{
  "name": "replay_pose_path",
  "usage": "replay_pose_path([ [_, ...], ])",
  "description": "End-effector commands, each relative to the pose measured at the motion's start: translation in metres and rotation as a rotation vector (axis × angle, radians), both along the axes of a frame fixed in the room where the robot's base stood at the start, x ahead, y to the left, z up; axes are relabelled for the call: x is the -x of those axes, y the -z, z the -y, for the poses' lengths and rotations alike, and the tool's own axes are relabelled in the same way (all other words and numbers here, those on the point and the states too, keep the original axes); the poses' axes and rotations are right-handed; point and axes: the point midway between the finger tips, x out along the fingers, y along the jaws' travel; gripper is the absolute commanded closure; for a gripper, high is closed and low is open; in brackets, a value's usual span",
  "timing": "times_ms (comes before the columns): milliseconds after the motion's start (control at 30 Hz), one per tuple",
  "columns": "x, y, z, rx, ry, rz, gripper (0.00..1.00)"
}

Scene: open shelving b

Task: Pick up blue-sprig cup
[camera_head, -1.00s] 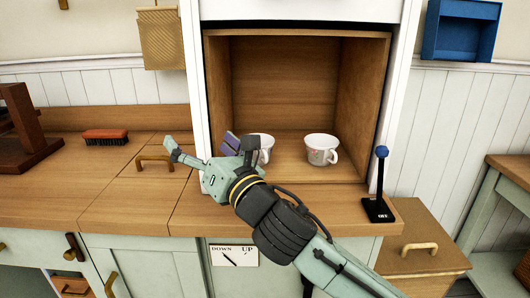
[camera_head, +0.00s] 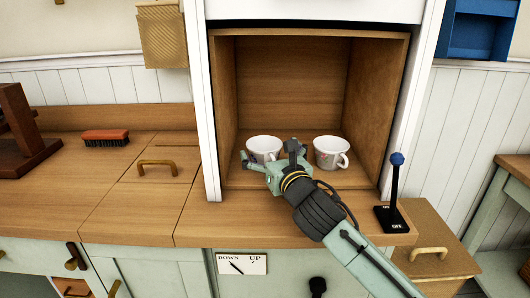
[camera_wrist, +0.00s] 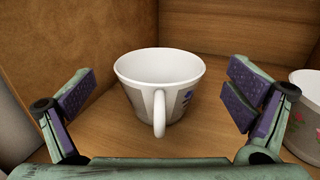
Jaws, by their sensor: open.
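A white cup with grey panels and a small blue mark, which looks like the blue-sprig cup (camera_head: 263,145), stands upright on the left of the open cabinet floor. In the wrist view this cup (camera_wrist: 158,85) is centred, its handle towards me. My gripper (camera_head: 268,157) is open and empty just in front of it. In the wrist view the purple-padded fingers of my gripper (camera_wrist: 160,92) are spread to the left and right of the cup, apart from it. Most of the blue pattern is hidden on the cup's right side.
A second white cup with pink flowers (camera_head: 330,150) stands close by on the right and shows at the wrist view's edge (camera_wrist: 307,110). The wooden cabinet (camera_head: 222,100) walls enclose both cups. A blue-knobbed lever (camera_head: 394,190) stands at the cabinet's front right. A brush (camera_head: 105,137) lies far left.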

Motion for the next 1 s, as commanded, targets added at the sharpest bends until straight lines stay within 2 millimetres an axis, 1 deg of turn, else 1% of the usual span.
replay_pose_path([
  [33,-0.008,-0.004,-0.004,-0.006,-0.002,-0.002,0.03],
  [100,-0.018,-0.003,-0.007,-0.004,-0.002,-0.001,0.03],
  [200,-0.028,-0.001,-0.01,-0.002,-0.001,-0.001,0.03],
  [300,-0.031,0.0,-0.012,-0.001,-0.001,0.0,0.03],
  [500,-0.031,0.001,-0.011,0.0,0.0,0.001,0.03],
  [1000,-0.031,0.001,-0.011,-0.001,0.0,0.001,0.37],
])
